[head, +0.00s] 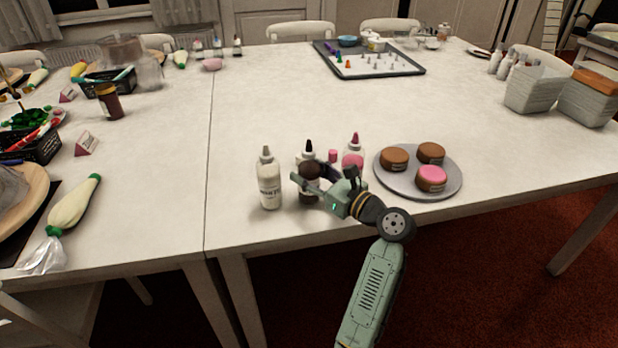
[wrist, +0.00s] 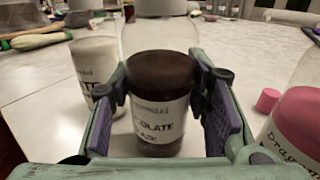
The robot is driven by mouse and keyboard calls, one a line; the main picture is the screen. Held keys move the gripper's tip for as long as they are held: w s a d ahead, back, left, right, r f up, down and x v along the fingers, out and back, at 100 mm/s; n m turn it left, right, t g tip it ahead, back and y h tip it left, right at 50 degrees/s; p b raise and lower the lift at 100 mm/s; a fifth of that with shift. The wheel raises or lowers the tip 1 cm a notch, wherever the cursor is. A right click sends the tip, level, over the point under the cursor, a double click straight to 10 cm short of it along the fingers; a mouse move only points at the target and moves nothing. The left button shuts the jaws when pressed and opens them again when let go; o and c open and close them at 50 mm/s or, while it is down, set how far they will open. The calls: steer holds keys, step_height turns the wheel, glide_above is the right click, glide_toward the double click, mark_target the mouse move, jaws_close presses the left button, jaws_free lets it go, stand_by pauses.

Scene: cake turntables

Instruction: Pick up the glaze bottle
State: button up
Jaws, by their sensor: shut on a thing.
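The chocolate glaze bottle (head: 308,193) stands upright on the white table, with a dark cap and dark brown contents. My gripper (head: 312,180) is shut on it from the right, partly covering it. In the wrist view the bottle (wrist: 160,105) sits between the two purple finger pads of my gripper (wrist: 162,95), and its label reads partly "COLATE". A white glaze bottle (head: 268,180) stands just left of it and also shows in the wrist view (wrist: 95,72). A pink glaze bottle (head: 354,158) stands to the right, partly hidden by my gripper.
A grey round plate (head: 403,188) with two brown cakes and one pink-topped cake is to the right. A small pink cap (wrist: 267,100) lies near the pink bottle. A piping bag (head: 74,206) lies at left.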

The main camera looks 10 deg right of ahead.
mark_target(316, 168)
steer(key=shift+r, duration=0.5)
steer(key=shift+s+r+b, duration=0.2)
steer(key=shift+s+r, duration=0.05)
steer(key=shift+r, duration=0.4)
steer(key=shift+s+r+b, duration=0.2)
steer(key=shift+r, duration=0.4)
steer(key=shift+o, duration=1)
steer(key=s+a+r+b, duration=0.1)
steer(key=s+a, duration=0.1)
steer(key=s, duration=1.2)
steer(key=shift+a+r, duration=0.15)
steer(key=shift+r, duration=0.05)
steer(key=shift+s, duration=0.5)
steer(key=c, duration=0.3)
